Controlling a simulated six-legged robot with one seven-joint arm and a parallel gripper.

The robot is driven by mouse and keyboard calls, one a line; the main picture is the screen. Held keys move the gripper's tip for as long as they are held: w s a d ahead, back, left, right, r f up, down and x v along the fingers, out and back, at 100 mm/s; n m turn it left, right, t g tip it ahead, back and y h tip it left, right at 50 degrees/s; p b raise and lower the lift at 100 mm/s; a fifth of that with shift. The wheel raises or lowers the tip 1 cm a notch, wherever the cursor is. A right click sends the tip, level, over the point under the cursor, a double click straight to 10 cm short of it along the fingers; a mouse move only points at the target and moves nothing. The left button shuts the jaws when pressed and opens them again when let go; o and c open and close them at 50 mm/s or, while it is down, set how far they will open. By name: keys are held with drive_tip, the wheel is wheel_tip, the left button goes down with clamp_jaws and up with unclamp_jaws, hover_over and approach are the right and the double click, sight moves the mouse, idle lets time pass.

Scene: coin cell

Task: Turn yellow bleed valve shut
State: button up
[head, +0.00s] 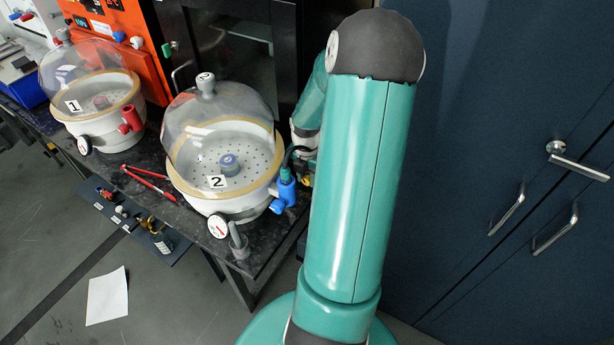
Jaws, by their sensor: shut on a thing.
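Desiccator 2 (212,188), a white vessel with a clear dome and a perforated plate, stands on the dark bench. A blue valve (285,190) sits on its right side. A small yellow patch (307,181), which looks like the yellow bleed valve, shows just right of it, mostly hidden by my arm. My gripper (302,158) is at that spot, right of the desiccator's rim, largely hidden behind my green arm. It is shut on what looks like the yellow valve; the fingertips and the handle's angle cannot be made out.
Desiccator 1 (92,110) with a red valve (130,118) stands at the left. Red-handled tongs (148,183) lie between the vessels. A gauge (218,226) and a grey post (238,240) are at the front edge. Dark blue cabinets (500,130) stand at the right. Paper (107,296) lies on the floor.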

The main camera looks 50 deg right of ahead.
drive_tip(key=shift+w+g, duration=0.15)
drive_tip(key=shift+g, duration=0.65)
drive_tip(key=o, duration=1)
